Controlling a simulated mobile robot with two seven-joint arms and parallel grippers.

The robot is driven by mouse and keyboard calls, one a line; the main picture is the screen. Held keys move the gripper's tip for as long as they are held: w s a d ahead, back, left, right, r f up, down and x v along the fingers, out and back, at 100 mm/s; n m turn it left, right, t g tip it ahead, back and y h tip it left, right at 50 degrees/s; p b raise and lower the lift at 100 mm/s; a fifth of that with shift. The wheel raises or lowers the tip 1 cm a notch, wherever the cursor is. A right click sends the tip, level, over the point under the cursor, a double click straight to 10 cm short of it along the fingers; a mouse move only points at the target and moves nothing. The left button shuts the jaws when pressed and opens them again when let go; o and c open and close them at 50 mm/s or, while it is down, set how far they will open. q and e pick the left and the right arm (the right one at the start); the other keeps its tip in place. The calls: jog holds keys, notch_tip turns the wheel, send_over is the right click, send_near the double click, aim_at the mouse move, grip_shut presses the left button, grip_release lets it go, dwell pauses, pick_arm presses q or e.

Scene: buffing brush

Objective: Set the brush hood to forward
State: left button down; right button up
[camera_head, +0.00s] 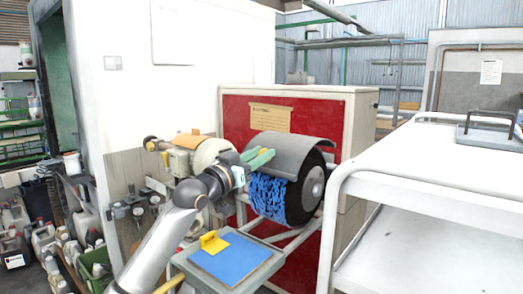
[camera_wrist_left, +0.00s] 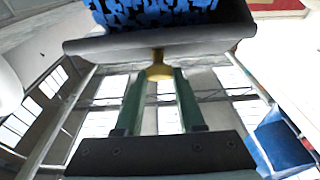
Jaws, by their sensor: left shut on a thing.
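The brush hood (camera_head: 300,147) is a grey curved cover over the top of the round brush with blue bristles (camera_head: 268,198). The bristles show below its front edge. My left gripper (camera_head: 262,158) has green fingers and is at the hood's front left edge. In the left wrist view, the gripper (camera_wrist_left: 158,78) is shut on a small yellow knob (camera_wrist_left: 158,70) that sticks out from the hood's edge (camera_wrist_left: 205,47). The blue bristles (camera_wrist_left: 150,14) show beyond the edge. The fingers partly hide the knob in the head view. My right gripper is not in view.
A red-fronted cabinet (camera_head: 235,125) stands behind the brush. A white cart (camera_head: 430,155) fills the right side. Jugs (camera_head: 45,236) crowd the left floor.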

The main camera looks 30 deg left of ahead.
pick_arm(q)
jog(key=shift+w+d+f, duration=0.1)
jog(key=shift+f, duration=0.6)
jog(key=shift+w+d+f, duration=0.1)
jog(key=shift+f, duration=0.55)
jog(key=shift+s, duration=0.1)
jog(key=c, duration=0.8)
grip_release()
jog(key=shift+s+a, duration=0.1)
jog(key=shift+c, duration=0.2)
jog(key=shift+o, duration=0.8)
jog(key=shift+a+r, duration=0.1)
jog(key=shift+a, duration=0.05)
jog(key=shift+o, duration=0.9)
jog(key=shift+s+r, duration=0.1)
jog(key=shift+r, duration=0.2)
jog(key=shift+s, duration=0.1)
